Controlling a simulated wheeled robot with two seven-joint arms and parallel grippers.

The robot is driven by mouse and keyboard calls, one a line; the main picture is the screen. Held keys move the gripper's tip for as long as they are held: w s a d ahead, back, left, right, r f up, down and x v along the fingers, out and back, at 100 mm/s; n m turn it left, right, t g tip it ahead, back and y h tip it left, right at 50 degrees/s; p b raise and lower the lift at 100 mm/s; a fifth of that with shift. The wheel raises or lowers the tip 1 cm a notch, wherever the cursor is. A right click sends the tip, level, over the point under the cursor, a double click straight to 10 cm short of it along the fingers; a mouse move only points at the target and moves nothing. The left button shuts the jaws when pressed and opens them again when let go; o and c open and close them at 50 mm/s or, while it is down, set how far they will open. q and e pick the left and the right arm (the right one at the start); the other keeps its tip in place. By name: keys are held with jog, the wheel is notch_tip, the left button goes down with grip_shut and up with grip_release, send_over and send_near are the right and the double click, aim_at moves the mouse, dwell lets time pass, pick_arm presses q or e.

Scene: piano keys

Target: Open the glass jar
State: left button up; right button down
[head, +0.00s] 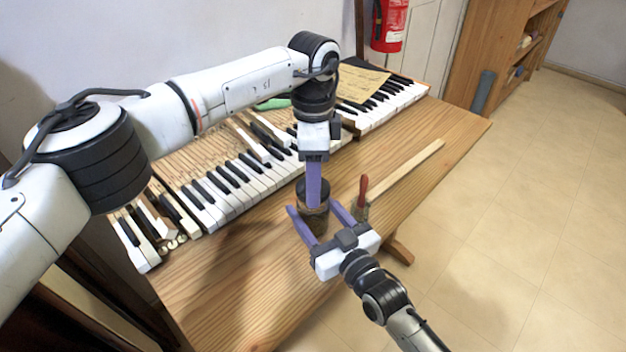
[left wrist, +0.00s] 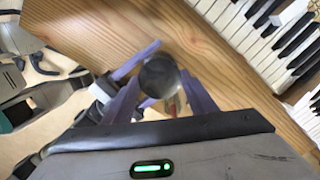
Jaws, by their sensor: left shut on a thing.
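The glass jar (head: 317,224) stands on the wooden table, a brownish body under a dark round lid (head: 326,191). In the left wrist view the lid (left wrist: 158,74) shows from above as a grey disc. My left gripper (head: 314,195) points straight down over the jar, its purple fingers shut on the lid from both sides. In the head view one of its fingers covers part of the lid. My right gripper (head: 313,208) reaches in level from the lower right, its purple fingers on either side of the jar body. Whether both touch the glass is unclear.
A red-handled tool (head: 363,187) stands close right of the jar, beside a long pale wooden strip (head: 408,170). Piano keyboard sections (head: 235,180) lie along the back of the table (head: 225,290). The table's front left is clear.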

pick_arm(q)
jog(key=shift+r, duration=2)
pick_arm(e)
jog(key=c, duration=0.6)
grip_release()
jog(key=shift+s, duration=0.1)
